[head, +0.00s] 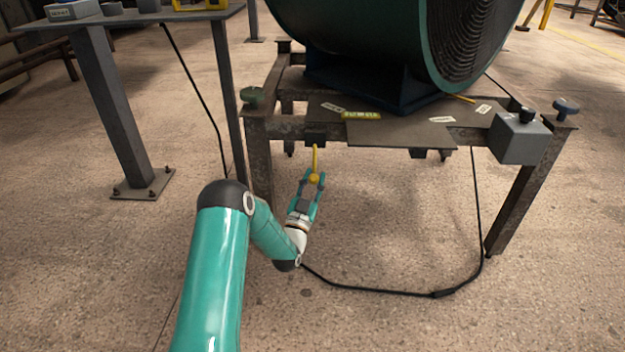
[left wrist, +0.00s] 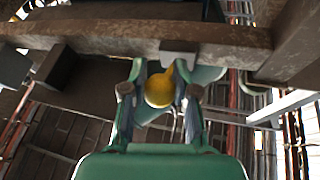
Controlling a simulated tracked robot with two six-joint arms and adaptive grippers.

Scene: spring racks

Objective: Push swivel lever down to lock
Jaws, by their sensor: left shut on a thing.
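The swivel lever is a yellow rod with a round yellow knob (head: 314,179). It hangs down from a dark block (head: 316,139) under the front rail of the rusty stand. My left gripper (head: 314,181) is shut on the knob, below the rail. In the left wrist view the yellow knob (left wrist: 160,91) sits between the two fingers of my left gripper (left wrist: 160,94), and the rod runs up toward a small block (left wrist: 178,56) on the rail. My right gripper is in neither view.
A large green drum (head: 390,45) rests in a blue cradle on the stand (head: 400,132). A grey box (head: 519,138) is fixed at the stand's right corner. A black cable (head: 390,291) lies on the floor. A grey table (head: 150,18) stands at the left.

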